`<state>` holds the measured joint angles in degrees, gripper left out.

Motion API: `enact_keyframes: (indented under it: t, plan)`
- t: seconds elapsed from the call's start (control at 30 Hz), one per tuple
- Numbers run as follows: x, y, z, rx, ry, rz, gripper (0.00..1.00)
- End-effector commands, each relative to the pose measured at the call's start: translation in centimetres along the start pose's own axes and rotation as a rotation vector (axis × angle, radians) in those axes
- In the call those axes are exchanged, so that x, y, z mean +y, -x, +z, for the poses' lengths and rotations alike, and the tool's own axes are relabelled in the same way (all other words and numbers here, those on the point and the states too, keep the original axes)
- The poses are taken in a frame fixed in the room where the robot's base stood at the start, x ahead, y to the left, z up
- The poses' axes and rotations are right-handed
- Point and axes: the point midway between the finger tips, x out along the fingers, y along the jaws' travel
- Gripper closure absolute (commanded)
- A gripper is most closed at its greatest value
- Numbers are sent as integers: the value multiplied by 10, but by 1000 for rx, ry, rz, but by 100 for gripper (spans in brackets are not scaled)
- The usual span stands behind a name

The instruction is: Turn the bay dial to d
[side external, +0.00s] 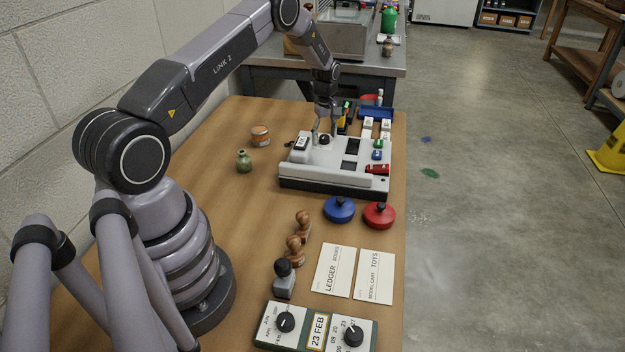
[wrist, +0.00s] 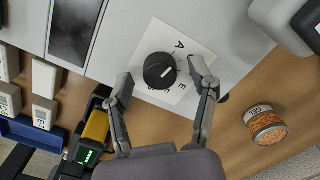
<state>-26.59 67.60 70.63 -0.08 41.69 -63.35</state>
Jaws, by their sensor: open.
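The bay dial (wrist: 160,71) is a round black knob with a white mark, on a white lettered card on the pale machine (side external: 300,171). In the side view the dial (side external: 324,139) sits on the left part of the machine's top. The letter A shows on the card in the wrist view; other letters are partly hidden, and I cannot tell which one the mark points to. My gripper (wrist: 161,80) is open, with one finger on each side of the dial. In the side view my gripper (side external: 325,130) is right over it. I cannot tell whether the fingertips touch the knob.
Stamps, cards and a two-dial date box (side external: 318,328) lie nearer. The left tabletop is mostly clear.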

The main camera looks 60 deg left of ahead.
Motion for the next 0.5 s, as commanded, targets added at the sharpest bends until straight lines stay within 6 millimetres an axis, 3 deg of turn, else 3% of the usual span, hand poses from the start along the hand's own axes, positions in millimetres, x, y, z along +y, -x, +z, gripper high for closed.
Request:
enact_keyframes:
  t: [0.13, 0.5]
  plan:
    - [0, 0, 0, 0, 0, 0, 42]
    - [0, 0, 0, 0, 0, 0, 90]
